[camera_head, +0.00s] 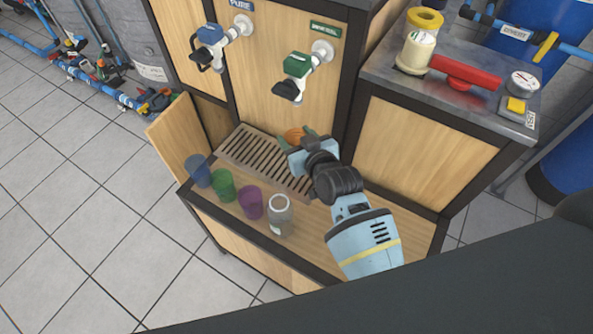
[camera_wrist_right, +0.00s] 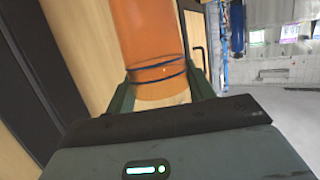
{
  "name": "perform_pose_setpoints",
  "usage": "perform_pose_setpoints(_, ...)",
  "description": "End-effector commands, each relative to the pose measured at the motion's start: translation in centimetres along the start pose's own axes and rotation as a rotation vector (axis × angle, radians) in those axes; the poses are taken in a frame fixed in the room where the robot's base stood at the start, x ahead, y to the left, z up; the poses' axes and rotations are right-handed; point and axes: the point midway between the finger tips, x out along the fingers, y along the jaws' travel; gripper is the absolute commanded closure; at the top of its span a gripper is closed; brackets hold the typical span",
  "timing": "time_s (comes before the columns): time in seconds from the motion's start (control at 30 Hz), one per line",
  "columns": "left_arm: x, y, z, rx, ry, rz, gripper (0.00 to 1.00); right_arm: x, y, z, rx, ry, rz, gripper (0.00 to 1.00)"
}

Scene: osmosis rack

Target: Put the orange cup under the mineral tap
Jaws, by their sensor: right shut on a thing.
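The orange cup (camera_head: 293,135) shows in the head view over the back right part of the drip grate, partly hidden by my right gripper (camera_head: 299,143). My right gripper is shut on this cup; in the right wrist view the cup (camera_wrist_right: 152,45) stands between its two fingers. The mineral tap (camera_head: 298,65), with a green body, black lever and green label, sticks out of the wooden panel above the cup. I cannot tell whether the cup touches the grate. My left gripper is not in view.
The slatted grate (camera_head: 255,160) is otherwise clear. The blue pure tap (camera_head: 212,42) is at left. A side counter (camera_head: 380,65) stands at right.

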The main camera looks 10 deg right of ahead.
Motion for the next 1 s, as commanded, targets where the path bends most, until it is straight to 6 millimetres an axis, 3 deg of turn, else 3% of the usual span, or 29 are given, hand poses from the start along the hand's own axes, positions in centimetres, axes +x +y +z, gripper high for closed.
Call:
perform_pose_setpoints(0.1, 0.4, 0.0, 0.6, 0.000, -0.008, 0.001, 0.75, 0.7, 0.0, 2.6, 0.001, -0.008, -0.001, 0.68)
perform_pose_setpoints(0.23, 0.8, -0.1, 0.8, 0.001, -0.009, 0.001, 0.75, 1.2, 0.0, 4.4, 0.001, -0.006, -0.001, 0.68)
perform_pose_setpoints(0.57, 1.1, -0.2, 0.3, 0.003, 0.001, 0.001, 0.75, 1.6, 0.0, 5.3, 0.000, -0.003, -0.001, 0.68)
perform_pose_setpoints(0.8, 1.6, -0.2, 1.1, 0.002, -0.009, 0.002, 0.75, 2.4, 0.0, 8.3, 0.000, -0.006, -0.001, 0.68)
perform_pose_setpoints(1.0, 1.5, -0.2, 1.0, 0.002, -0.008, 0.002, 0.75, 2.6, 0.0, 8.7, 0.001, -0.002, 0.000, 0.68)
